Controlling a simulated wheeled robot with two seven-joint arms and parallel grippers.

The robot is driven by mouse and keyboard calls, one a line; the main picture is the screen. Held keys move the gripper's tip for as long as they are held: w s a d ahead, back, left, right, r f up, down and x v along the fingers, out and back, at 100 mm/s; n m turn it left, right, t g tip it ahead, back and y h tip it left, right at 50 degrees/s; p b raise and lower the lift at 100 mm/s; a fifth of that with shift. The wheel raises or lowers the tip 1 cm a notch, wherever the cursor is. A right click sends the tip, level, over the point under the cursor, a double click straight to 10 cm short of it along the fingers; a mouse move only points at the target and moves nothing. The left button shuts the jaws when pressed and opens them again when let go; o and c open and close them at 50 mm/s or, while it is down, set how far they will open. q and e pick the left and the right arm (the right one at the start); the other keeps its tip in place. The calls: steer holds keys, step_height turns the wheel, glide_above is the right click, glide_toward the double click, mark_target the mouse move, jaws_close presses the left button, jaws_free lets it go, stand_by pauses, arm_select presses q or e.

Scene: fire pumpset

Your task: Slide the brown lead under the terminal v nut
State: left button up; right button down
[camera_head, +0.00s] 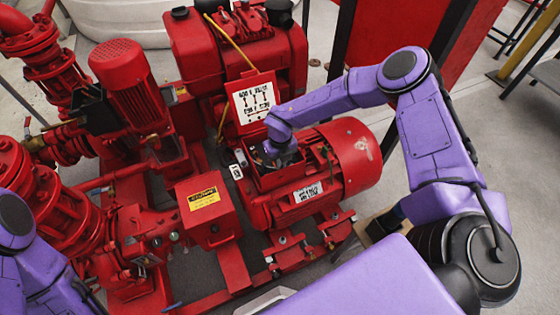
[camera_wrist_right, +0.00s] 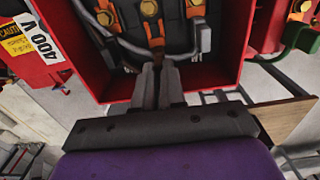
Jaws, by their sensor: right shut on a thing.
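The open red terminal box (camera_head: 296,178) sits on top of the red motor (camera_head: 345,165). In the right wrist view, brass terminal nuts (camera_wrist_right: 105,17) show inside it, with orange strips and dark grey leads (camera_wrist_right: 120,45) around them. I cannot tell which nut is terminal v. My right gripper (camera_wrist_right: 157,72) reaches down into the box, below the middle nut (camera_wrist_right: 149,9).
The raised lid (camera_head: 254,103) with a wiring diagram stands behind the box. A red box with a yellow label (camera_head: 208,212) and red pump pipes (camera_head: 65,215) lie to the left.

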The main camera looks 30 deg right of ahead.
steer(key=shift+w+b, duration=0.95)
steer(key=shift+w, duration=0.35)
steer(key=c, duration=0.8)
jaws_free()
step_height(320, 180, up, 9)
steer(key=p, duration=0.6)
stand_by(0.4)
